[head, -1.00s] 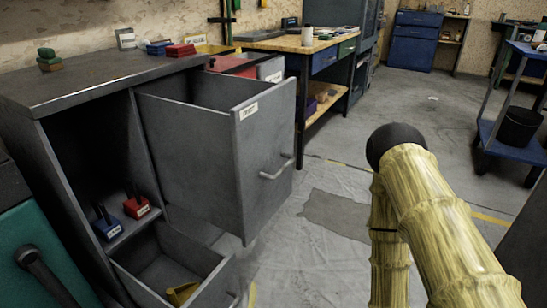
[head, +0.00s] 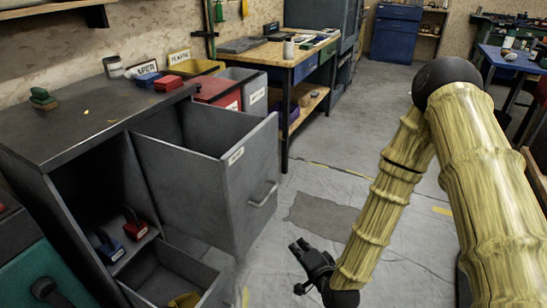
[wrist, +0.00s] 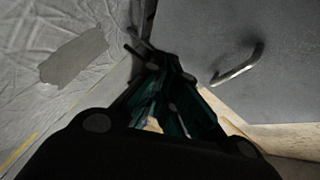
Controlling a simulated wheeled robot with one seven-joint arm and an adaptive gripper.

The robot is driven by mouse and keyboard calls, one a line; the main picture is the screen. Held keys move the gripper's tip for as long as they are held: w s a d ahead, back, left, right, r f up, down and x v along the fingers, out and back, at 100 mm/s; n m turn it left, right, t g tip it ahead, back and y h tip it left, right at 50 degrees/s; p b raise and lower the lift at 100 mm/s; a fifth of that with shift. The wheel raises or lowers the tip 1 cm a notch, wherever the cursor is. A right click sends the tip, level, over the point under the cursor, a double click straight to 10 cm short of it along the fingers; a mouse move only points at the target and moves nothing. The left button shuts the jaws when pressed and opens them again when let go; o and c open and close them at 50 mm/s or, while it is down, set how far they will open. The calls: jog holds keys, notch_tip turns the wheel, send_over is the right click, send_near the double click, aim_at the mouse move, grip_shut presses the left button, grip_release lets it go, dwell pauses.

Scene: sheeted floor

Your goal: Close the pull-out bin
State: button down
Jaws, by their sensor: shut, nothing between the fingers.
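The tall grey pull-out bin (head: 207,185) sticks out of the grey cabinet (head: 88,118) in the head view, with a label and a bar handle (head: 264,194) on its front. My gripper (head: 297,266) is in front of the bin, to the right of and below the handle in the picture, apart from it. The wrist view shows the bin front (wrist: 260,55) and its handle (wrist: 238,66) at the right, beside my dark fingers (wrist: 158,65). The fingers are shut and empty. A lower grey drawer (head: 175,276) is also open, with a yellow item inside.
A red bin (head: 218,91) and a grey bin stand behind the cabinet. A workbench (head: 300,55) is at the back. A teal case is at lower left. The sheeted floor (head: 310,180) in front is clear.

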jog(key=w+r+m+t+p, duration=0.2)
jog(key=w+r, duration=0.1)
jog(key=r, duration=0.5)
jog(key=w+r+m+t+p, duration=0.1)
jog(key=w+r+m+t, duration=0.15)
jog(key=r, duration=0.55)
jog(key=shift+n, duration=0.25)
jog(key=shift+w+a, duration=1.15)
jog(key=shift+w, duration=0.8)
jog(key=shift+w+a, duration=1.1)
jog(key=shift+w, duration=0.9)
jog(key=shift+w+a, duration=1.15)
jog(key=shift+w, duration=0.8)
jog(key=shift+w+a+r, duration=0.1)
